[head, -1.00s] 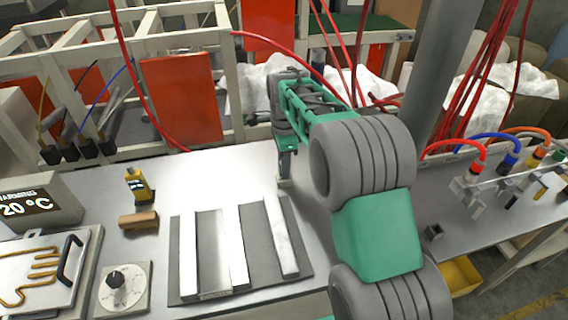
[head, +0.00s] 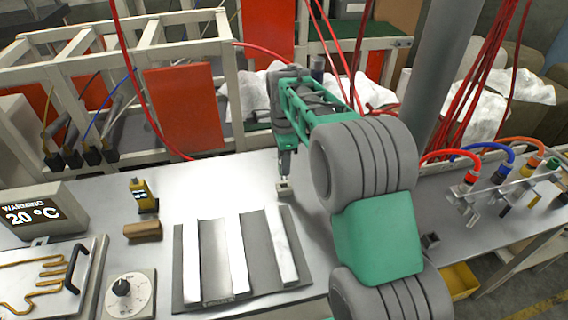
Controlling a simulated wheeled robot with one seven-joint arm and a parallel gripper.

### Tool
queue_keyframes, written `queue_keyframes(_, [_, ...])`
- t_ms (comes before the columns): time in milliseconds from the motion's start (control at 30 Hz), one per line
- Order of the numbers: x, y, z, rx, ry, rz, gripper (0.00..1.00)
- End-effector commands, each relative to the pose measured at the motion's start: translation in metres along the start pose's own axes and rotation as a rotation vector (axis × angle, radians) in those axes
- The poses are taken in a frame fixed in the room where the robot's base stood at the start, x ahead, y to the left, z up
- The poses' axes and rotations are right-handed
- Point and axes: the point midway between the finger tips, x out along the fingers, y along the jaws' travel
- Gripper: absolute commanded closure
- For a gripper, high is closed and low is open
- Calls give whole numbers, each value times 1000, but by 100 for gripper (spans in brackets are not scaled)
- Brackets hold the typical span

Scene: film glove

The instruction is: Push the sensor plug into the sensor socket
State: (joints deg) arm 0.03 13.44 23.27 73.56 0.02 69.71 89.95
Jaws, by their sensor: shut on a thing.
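My gripper (head: 285,180) points down at the far side of the metal table, beyond the plate with pale strips. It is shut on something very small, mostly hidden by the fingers. A small pale block (head: 284,191) shows right at the fingertips, at the table surface. I cannot tell whether this block is the sensor plug, the sensor socket, or both together. No cable from it can be made out.
A grey plate (head: 210,300) with pale strips lies in front of my gripper. A yellow device (head: 143,195), a brown block (head: 142,229), a dial box (head: 125,297) and a display (head: 38,213) reading 20 °C stand left. A rack with coloured cables (head: 490,180) is right.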

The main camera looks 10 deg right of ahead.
Motion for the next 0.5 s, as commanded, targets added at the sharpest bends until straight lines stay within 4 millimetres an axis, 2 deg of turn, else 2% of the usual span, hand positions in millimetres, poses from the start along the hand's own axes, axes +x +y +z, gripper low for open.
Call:
queue_keyframes(267, [-2,0,0,0,0,-1,100])
queue_keyframes(500, [-23,0,0,0,0,-1,100])
